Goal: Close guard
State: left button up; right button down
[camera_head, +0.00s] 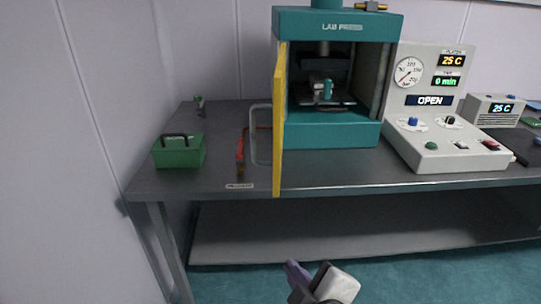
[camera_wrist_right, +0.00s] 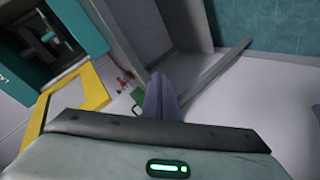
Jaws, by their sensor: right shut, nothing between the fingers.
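The guard (camera_head: 278,125) is a yellow-edged door with a grey loop handle (camera_head: 254,135). It stands open on the left side of the teal lab press (camera_head: 325,132), swung toward me. In the right wrist view the guard's yellow frame (camera_wrist_right: 92,88) shows at the left, beside the teal press. My right gripper (camera_head: 293,268) is low in front of the bench, below and in front of the guard, touching nothing. Its purple fingers (camera_wrist_right: 160,95) are together and empty. The control box display (camera_head: 430,100) reads OPEN. My left gripper is not in view.
A green box (camera_head: 179,151) with a dark handle and a red-orange tool (camera_head: 240,150) lie left of the guard on the grey bench (camera_head: 215,180). The white control box (camera_head: 445,150) stands right of the press. A lower shelf (camera_head: 350,235) runs under the bench.

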jog(key=w+a+r+n+t+y+p, duration=0.1)
jog(key=a+r+n+t, duration=0.25)
jog(key=r, duration=0.65)
jog(key=a+r+n+t, duration=0.25)
jog(key=r+n, duration=0.25)
jog(key=r, duration=0.5)
jog(key=w+d+p, duration=0.1)
jog(key=w+p, duration=0.1)
jog(key=w, duration=0.7)
jog(key=shift+d+g, duration=0.3)
jog(key=shift+d, duration=0.05)
jog(key=shift+m, duration=0.25)
jog(key=shift+d, duration=0.15)
